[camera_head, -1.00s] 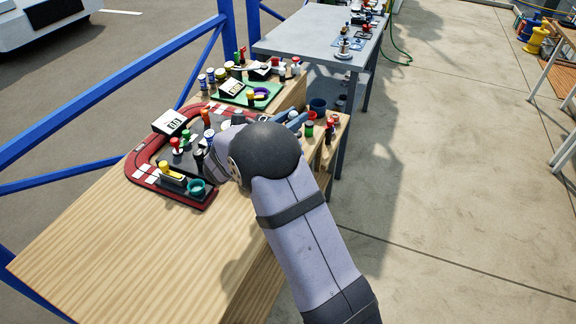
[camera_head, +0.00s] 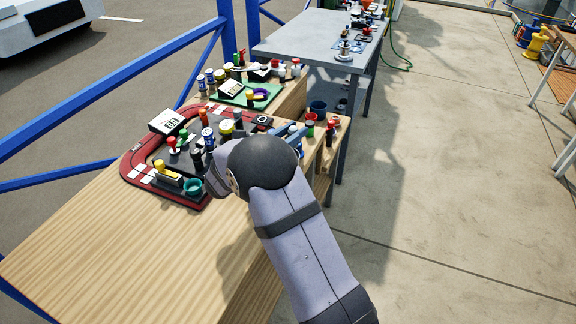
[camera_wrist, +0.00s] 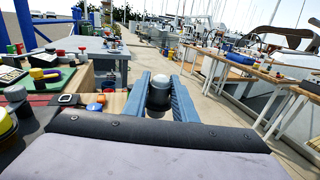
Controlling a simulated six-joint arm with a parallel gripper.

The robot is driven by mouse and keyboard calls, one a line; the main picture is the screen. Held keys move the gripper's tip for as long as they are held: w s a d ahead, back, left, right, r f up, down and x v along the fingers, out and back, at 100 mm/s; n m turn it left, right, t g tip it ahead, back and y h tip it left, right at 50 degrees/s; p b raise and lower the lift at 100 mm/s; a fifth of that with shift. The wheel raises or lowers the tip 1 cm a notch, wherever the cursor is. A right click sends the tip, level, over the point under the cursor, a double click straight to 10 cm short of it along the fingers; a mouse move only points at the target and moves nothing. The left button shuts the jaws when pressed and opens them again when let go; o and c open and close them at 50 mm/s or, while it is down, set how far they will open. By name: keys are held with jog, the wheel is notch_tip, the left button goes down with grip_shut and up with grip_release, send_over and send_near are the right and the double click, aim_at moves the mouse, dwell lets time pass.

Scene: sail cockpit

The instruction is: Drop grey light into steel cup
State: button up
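My gripper (camera_wrist: 160,98) has blue fingers on both sides of a small light with a pale grey dome and a dark body. This grey light (camera_wrist: 159,90) appears held between them, upright in the wrist view. In the head view my gripper (camera_head: 293,132) is partly hidden behind my own wrist, over the right edge of the wooden table, and the light cannot be made out there. I cannot pick out the steel cup for certain. A small greyish vessel (camera_head: 342,103) shows beside a blue cup at the table's far right, but its material is unclear.
A red-rimmed tray (camera_head: 135,168) with several coloured lights and switches lies on the wooden table (camera_head: 110,245). A green tray (camera_head: 262,101) lies behind. A blue cup (camera_head: 318,107) stands at right. The table's front is clear.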

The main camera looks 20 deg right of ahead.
jog(key=o, duration=0.4)
jog(key=shift+a, duration=0.1)
jog(key=b+v, duration=0.1)
jog(key=v, duration=0.6)
jog(key=shift+b, duration=0.35)
jog(key=shift+s, duration=0.1)
jog(key=s+d+f+m+g+y+p, duration=0.2)
jog(key=s+f+m+g+y+p, duration=0.25)
jog(key=s, duration=0.55)
jog(key=s+d+f+m+g+y+p, duration=0.1)
jog(key=s+d+m+g+y, duration=0.15)
jog(key=s+m+g, duration=0.55)
jog(key=s+a+m+t+y+p, duration=0.4)
jog(key=s+a+m+y, duration=0.5)
jog(key=s+a+m, duration=0.2)
jog(key=shift+a, duration=0.25)
